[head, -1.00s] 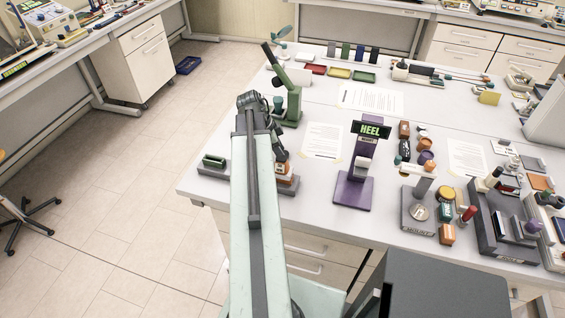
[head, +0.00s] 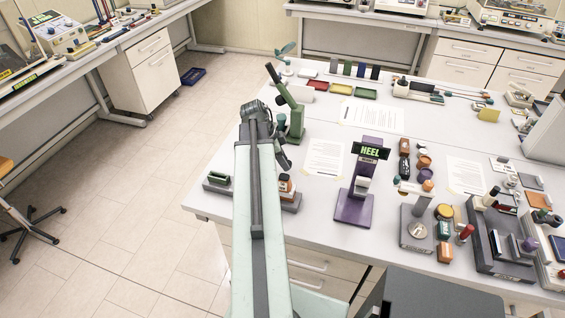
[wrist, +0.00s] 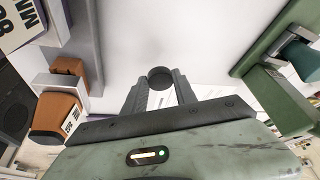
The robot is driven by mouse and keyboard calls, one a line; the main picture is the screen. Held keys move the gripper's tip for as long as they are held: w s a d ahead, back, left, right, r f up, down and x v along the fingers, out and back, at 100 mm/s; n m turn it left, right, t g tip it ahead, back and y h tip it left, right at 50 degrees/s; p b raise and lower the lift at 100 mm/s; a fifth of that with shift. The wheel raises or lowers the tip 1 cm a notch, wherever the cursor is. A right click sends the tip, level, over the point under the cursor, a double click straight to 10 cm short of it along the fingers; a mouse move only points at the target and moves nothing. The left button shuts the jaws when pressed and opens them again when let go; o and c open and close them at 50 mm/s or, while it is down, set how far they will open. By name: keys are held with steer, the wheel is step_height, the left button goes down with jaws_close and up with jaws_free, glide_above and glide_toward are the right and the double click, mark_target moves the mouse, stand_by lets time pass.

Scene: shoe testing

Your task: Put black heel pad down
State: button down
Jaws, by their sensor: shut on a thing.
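In the wrist view my gripper (wrist: 160,92) is shut on a small dark round piece, the black heel pad (wrist: 160,76), held between the fingertips. White table surface shows around it; I cannot tell whether the pad touches it. In the head view my arm hides most of the gripper and the pad. The purple heel tester (head: 356,207), with its HEEL sign (head: 370,152), stands on the table to the right of my arm. The green stand (head: 296,122) rises just beyond my arm; green parts also show at the right of the wrist view (wrist: 275,95).
A low grey rack (head: 291,203) with a green block (head: 217,178) and a brown block (head: 286,186) lies at the table's left edge. Brown blocks (wrist: 58,112) show close left of my gripper. Paper sheets (head: 325,160) lie flat; more tools crowd the right.

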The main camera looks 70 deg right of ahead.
step_height(320, 180, up, 6)
steer(key=p, duration=0.4)
steer(key=shift+r+p, duration=0.2)
steer(key=shift+p, duration=0.2)
step_height(320, 180, down, 4)
steer(key=b, duration=0.4)
steer(key=shift+r, duration=0.15)
step_height(320, 180, up, 4)
steer(key=p, duration=0.4)
step_height(320, 180, down, 11)
steer(key=b, duration=1)
steer(key=shift+b, duration=0.3)
steer(key=shift+r, duration=0.3)
steer(key=shift+f, duration=0.2)
steer(key=c, duration=1)
jaws_free()
